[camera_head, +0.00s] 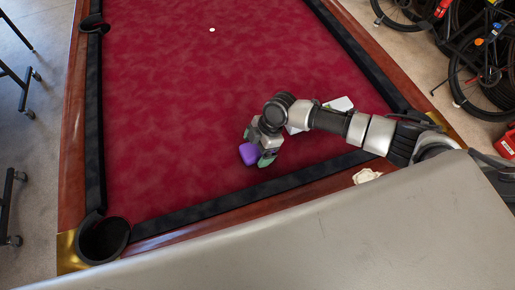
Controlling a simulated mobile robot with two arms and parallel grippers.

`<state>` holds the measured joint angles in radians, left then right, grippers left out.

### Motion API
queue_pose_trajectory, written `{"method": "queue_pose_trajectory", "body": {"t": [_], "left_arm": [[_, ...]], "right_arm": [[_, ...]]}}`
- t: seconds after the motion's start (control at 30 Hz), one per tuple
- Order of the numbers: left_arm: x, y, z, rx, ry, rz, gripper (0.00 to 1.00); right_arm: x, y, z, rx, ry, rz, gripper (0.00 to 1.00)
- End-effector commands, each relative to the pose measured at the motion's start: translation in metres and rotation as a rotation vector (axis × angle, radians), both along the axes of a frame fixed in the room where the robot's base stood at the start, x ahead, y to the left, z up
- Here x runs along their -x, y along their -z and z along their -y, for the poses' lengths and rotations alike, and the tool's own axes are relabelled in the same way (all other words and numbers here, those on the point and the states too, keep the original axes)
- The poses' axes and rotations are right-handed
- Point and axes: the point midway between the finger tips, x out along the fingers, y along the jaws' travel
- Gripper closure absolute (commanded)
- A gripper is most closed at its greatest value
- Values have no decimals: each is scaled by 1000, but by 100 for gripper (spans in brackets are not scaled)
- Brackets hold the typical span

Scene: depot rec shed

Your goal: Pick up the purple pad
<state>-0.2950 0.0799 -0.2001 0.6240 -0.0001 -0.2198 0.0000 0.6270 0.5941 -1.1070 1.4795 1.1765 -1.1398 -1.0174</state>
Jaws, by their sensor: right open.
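The purple pad (249,154) is a small block on the red cloth of the pool table (180,120), near the table's front cushion. My right gripper (260,154) is right at the pad, its arm reaching in from the right. It is open, with a greenish fingertip at the pad's right side. The other fingertip is hard to make out, and I cannot tell whether the fingers touch the pad. My left gripper is not in view.
A white object (341,104) lies behind my right arm, partly hidden. A small white ball (212,30) is far back on the cloth. A crumpled white item (366,176) sits on the front wooden rail. Bicycles (484,75) stand at the right. The cloth's left side is clear.

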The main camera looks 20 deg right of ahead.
Motion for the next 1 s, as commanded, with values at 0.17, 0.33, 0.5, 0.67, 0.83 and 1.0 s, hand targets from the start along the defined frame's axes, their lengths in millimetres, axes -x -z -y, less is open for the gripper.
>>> {"method": "queue_pose_trajectory", "body": {"t": [0.17,0.33,0.5,0.67,0.83,1.0], "left_arm": [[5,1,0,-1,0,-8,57],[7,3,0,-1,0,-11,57],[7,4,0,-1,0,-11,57],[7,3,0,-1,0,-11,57],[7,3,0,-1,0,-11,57],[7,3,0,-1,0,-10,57]], "right_arm": [[0,1,0,0,0,0,6],[0,3,0,0,1,0,6],[0,5,0,0,0,0,6],[0,5,0,0,0,0,6],[0,5,0,0,0,0,20],[0,5,0,0,0,0,46]]}}
